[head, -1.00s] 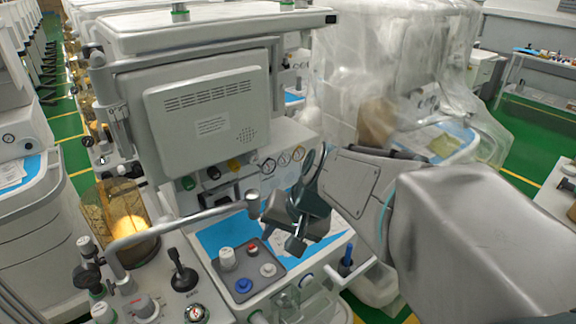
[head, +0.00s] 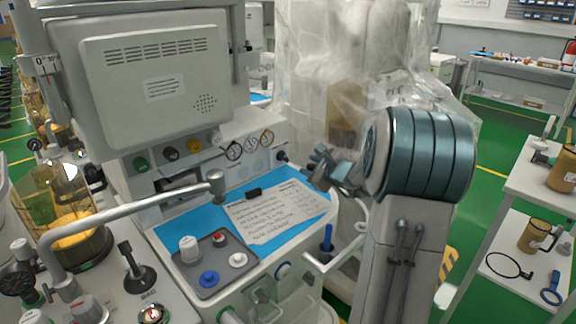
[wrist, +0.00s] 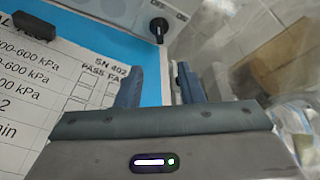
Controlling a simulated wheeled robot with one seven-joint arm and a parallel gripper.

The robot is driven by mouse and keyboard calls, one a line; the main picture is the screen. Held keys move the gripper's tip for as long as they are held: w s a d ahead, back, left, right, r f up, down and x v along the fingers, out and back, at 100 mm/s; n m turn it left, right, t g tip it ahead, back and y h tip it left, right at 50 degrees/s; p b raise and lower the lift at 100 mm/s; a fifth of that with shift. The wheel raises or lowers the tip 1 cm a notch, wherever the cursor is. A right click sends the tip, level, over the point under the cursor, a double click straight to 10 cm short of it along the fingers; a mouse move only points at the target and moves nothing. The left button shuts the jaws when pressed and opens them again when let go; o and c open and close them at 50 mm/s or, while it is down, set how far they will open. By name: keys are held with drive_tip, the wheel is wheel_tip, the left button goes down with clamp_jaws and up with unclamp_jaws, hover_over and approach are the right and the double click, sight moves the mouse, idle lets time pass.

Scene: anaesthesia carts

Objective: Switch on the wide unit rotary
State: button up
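A black rotary knob (wrist: 158,29) shows at the top of the wrist view, on a pale panel with OFF and ON printed near it. A small light mark shows on the knob; which label it points to I cannot tell. In the head view a dark knob (head: 282,156) sits at the right end of the unit's front panel, right of the gauges. My gripper (wrist: 158,88) is open and empty, its two fingers apart, with the knob beyond the gap between them and not touched. In the head view my gripper (head: 318,165) is just right of that knob, partly hidden by my wrist.
A blue worktop (head: 200,222) with a printed sheet (head: 275,212) and a small black block (head: 253,193) lies below. A grey pad (head: 213,262) carries several knobs. A metal arm (head: 130,218) crosses at left. A plastic-draped unit (head: 350,60) stands behind.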

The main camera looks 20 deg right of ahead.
sight(287, 159)
drive_tip(key=x, duration=1.3)
drive_tip(key=shift+w+a+f+p, duration=0.1)
drive_tip(key=shift+w+f+p, duration=0.1)
drive_tip(key=shift+p, duration=0.15)
drive_tip(key=shift+r, duration=0.1)
clamp_jaws()
